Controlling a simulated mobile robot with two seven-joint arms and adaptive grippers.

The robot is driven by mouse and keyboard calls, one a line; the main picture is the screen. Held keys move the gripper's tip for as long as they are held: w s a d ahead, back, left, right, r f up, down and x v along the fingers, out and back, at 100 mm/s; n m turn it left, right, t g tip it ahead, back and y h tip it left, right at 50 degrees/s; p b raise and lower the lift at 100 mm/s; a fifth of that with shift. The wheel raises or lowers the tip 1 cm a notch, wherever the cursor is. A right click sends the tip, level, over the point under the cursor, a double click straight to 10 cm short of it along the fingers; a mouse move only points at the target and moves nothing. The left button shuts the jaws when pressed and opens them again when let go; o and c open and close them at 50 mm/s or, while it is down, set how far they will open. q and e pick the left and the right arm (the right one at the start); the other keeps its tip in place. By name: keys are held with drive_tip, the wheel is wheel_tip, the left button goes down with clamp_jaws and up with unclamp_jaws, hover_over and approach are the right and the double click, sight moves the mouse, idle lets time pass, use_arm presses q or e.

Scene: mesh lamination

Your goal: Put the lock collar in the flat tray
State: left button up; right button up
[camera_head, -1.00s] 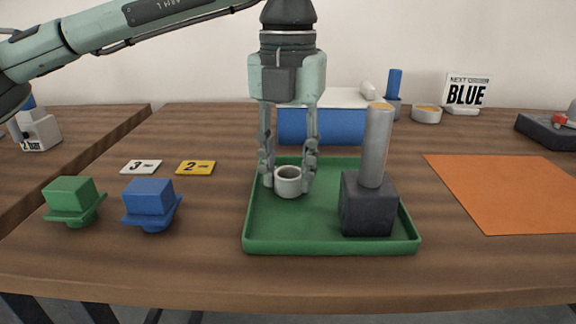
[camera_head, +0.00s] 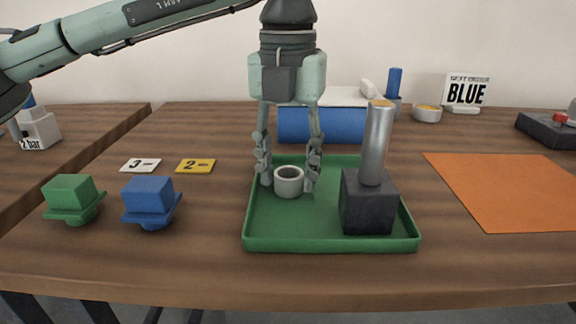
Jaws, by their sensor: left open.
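The lock collar (camera_head: 289,182) is a small light-grey ring. It rests upright, hole up, in the back left part of the green flat tray (camera_head: 300,244). My left gripper (camera_head: 289,178) points straight down over the tray, with one finger on each side of the collar. Its fingers are open, with a small gap showing beside the collar. My right gripper is not in view.
A dark block with a metal post (camera_head: 368,200) stands in the tray's right part. Green (camera_head: 73,200) and blue (camera_head: 151,203) blocky pieces sit left of the tray. A blue box (camera_head: 320,125) stands behind it, an orange mat (camera_head: 510,190) lies right.

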use_arm(q)
drive_tip(key=shift+r, duration=0.1)
wheel_tip(320, 180, up, 4)
drive_tip(key=shift+f, duration=0.25)
wheel_tip(320, 180, up, 9)
drive_tip(key=p, duration=0.1)
drive_tip(key=shift+f, duration=0.15)
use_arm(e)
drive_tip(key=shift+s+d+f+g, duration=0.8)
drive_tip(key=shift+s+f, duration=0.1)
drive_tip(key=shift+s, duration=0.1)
